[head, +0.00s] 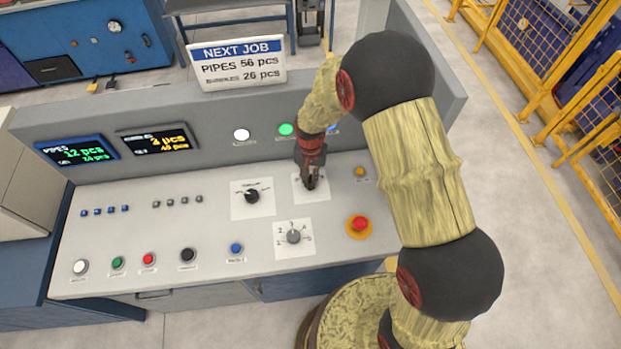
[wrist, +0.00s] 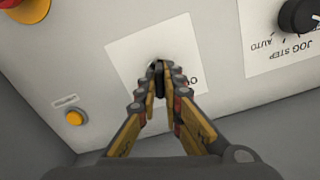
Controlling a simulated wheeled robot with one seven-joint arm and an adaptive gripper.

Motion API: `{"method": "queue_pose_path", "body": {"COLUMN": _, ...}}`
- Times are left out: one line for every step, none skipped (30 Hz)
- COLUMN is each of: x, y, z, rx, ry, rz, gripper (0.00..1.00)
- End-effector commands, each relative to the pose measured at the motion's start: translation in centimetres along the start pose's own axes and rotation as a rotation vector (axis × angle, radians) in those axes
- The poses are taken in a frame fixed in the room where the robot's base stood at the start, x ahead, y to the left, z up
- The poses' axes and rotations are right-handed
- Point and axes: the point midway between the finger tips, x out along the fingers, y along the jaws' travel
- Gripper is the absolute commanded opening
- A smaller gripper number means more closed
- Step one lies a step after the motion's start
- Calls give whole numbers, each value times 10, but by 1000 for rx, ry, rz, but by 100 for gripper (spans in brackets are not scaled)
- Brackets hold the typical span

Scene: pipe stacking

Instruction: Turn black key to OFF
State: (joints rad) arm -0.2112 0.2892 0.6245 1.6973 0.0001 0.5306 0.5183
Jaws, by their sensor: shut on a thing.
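The black key (wrist: 158,66) stands in the middle of a white label plate (wrist: 125,48) on the console. My gripper (wrist: 159,80) is shut on the key, with its two fingers on either side of it. The fingers hide most of the key, and its exact angle is hard to tell. Part of the plate's lettering shows at the right of the fingers, the rest is hidden. In the head view my gripper (head: 310,183) points down at the label plate (head: 322,193), and the key is hidden there.
A black selector knob (head: 252,196) is left of the key, a grey selector (head: 293,236) in front. A red emergency button (head: 359,223) and an orange button (head: 360,171) sit to the right. The console's upright panel with lamps (head: 286,130) rises behind my gripper.

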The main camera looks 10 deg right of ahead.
Motion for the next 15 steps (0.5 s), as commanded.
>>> {"method": "queue_pose_path", "body": {"x": 0, "y": 0, "z": -1, "rx": -43, "ry": 2, "rz": -1, "gripper": 0}}
{"method": "queue_pose_path", "body": {"x": 0, "y": 0, "z": -1, "rx": -72, "ry": 2, "rz": -1, "gripper": 0}}
{"method": "queue_pose_path", "body": {"x": 0, "y": 0, "z": -1, "rx": -109, "ry": 2, "rz": -1, "gripper": 0}}
{"method": "queue_pose_path", "body": {"x": 0, "y": 0, "z": -1, "rx": -138, "ry": 1, "rz": -1, "gripper": 0}}
{"method": "queue_pose_path", "body": {"x": 0, "y": 0, "z": -1, "rx": -167, "ry": 1, "rz": -1, "gripper": 0}}
{"method": "queue_pose_path", "body": {"x": 0, "y": 0, "z": -1, "rx": -204, "ry": 1, "rz": -1, "gripper": 0}}
{"method": "queue_pose_path", "body": {"x": 0, "y": 0, "z": 0, "rx": -233, "ry": 1, "rz": 0, "gripper": 0}}
{"method": "queue_pose_path", "body": {"x": 0, "y": 0, "z": 0, "rx": -262, "ry": 1, "rz": 0, "gripper": 0}}
{"method": "queue_pose_path", "body": {"x": 0, "y": 0, "z": 0, "rx": -299, "ry": 1, "rz": 0, "gripper": 0}}
{"method": "queue_pose_path", "body": {"x": 0, "y": 0, "z": -1, "rx": -328, "ry": 1, "rz": 0, "gripper": 0}}
{"method": "queue_pose_path", "body": {"x": 0, "y": 0, "z": 0, "rx": -356, "ry": 1, "rz": 0, "gripper": 0}}
{"method": "queue_pose_path", "body": {"x": 0, "y": 0, "z": -1, "rx": -394, "ry": 1, "rz": 0, "gripper": 0}}
{"method": "queue_pose_path", "body": {"x": 0, "y": 0, "z": -1, "rx": -423, "ry": 1, "rz": 0, "gripper": 0}}
{"method": "queue_pose_path", "body": {"x": 0, "y": 0, "z": -1, "rx": -451, "ry": 1, "rz": 0, "gripper": 0}}
{"method": "queue_pose_path", "body": {"x": 0, "y": 0, "z": -1, "rx": -489, "ry": 1, "rz": 0, "gripper": 0}}
